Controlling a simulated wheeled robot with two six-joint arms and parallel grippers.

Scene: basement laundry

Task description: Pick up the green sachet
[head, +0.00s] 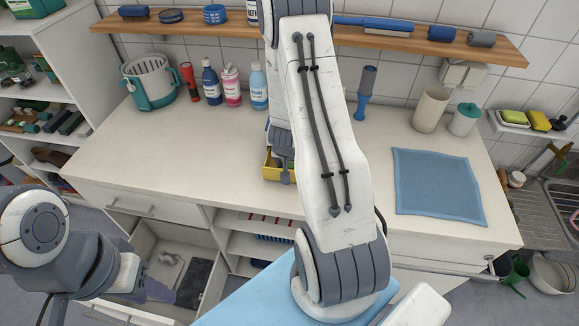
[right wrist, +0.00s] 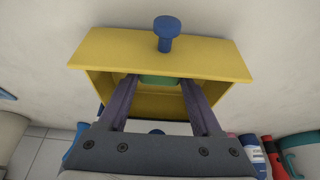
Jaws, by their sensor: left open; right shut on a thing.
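The green sachet (right wrist: 158,80) shows in the right wrist view as a small green patch between my right fingertips, inside a yellow box (right wrist: 150,50) with a blue knob (right wrist: 166,32). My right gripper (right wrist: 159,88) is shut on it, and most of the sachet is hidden. In the head view the yellow box (head: 269,168) stands on the counter, partly behind my right arm, with my right gripper (head: 284,166) at it; the sachet cannot be seen there. My left gripper (head: 160,286) is open and empty in front of the counter, by an open drawer (head: 205,300).
The counter (head: 165,160) holds a white-and-teal basket (head: 150,88), several bottles, a blue upright tool (head: 366,90), a beige cup (head: 430,110) and a blue cloth (head: 438,185). A wooden shelf (head: 400,40) runs above.

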